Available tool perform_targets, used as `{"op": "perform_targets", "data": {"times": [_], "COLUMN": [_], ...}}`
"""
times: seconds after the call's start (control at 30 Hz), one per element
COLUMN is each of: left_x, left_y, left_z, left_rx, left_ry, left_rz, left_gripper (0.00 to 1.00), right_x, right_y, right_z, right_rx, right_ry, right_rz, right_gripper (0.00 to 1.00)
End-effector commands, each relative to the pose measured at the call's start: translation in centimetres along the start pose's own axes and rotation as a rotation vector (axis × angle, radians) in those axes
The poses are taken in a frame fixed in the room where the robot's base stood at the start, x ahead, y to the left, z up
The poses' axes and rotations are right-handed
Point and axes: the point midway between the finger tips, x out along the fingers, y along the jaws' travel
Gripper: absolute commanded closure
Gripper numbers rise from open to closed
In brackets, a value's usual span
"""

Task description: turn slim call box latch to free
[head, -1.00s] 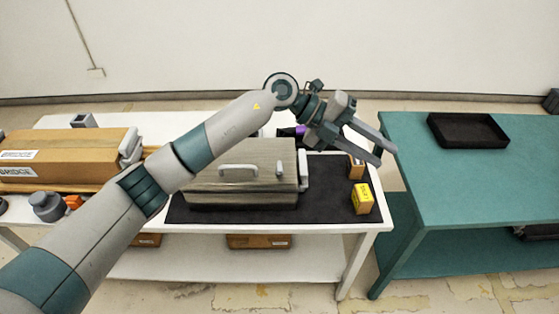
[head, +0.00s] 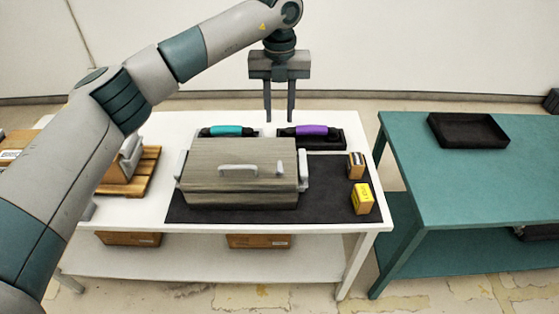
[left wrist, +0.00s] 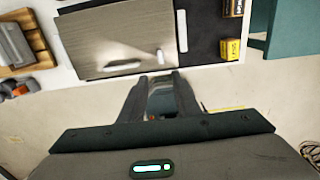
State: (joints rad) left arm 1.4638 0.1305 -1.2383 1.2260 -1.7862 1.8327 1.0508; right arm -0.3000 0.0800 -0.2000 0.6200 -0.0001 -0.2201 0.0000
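The grey wood-grain box (head: 240,180) stands closed on a black mat on the white table, with a pale bar handle (head: 239,169) on its front. A small pale upright latch (head: 279,170) sits right of that handle. The left wrist view also shows the box (left wrist: 115,35), its bar handle (left wrist: 122,66) and the small latch (left wrist: 159,55). My left gripper (head: 279,118) points down, open and empty, above and apart from the box. Its fingers also show in the left wrist view (left wrist: 162,80). My right gripper is in neither view.
A teal handset (head: 228,131) and a purple handset (head: 311,131) lie behind the box. Two small boxes, one yellow (head: 362,199) and one brown (head: 356,166), stand at the mat's right. A teal table (head: 470,185) with a black tray (head: 468,132) is across a gap.

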Motion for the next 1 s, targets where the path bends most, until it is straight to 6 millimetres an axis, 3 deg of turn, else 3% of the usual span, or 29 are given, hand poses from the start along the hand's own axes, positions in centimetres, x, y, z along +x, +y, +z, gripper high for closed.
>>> {"op": "perform_targets", "data": {"times": [0.37, 1.0], "left_x": [2.4, 13.5], "left_y": [0.0, -0.1], "left_z": [-0.1, -0.1], "left_rx": [0.001, 0.001], "left_ry": [0.003, 0.004], "left_rz": [-0.001, -0.002], "left_gripper": [0.7, 0.7], "right_x": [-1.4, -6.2], "right_y": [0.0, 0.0], "right_z": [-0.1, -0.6], "right_rx": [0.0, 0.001], "right_ry": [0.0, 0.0], "right_rz": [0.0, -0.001], "right_gripper": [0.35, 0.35]}}
